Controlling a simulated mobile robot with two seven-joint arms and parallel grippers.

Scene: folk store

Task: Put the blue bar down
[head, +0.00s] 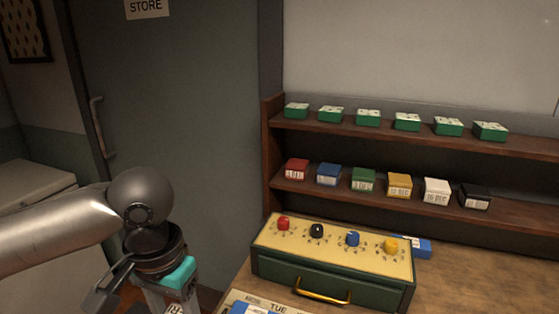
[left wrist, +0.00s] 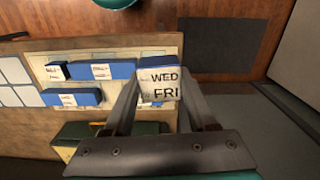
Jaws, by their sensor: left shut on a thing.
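My left gripper (left wrist: 160,96) is shut on a blue bar (left wrist: 159,63). The bar's white label, reading WED and FRI, faces the left wrist camera. In the head view my left wrist is at the lower left, beside the table, and the fingers run to the bottom edge. Other blue bars lie on a pale printed board (left wrist: 50,78), including a long bar (left wrist: 108,70), a lower bar (left wrist: 72,97) and a short one (left wrist: 57,71). My right gripper is not in view.
A green box (head: 330,278) with coloured knobs and a brass handle stands on the table (head: 462,280). A blue thing (head: 415,247) lies behind its right end. The wooden shelf (head: 522,153) behind holds small coloured boxes. A grey door (head: 160,120) is at left.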

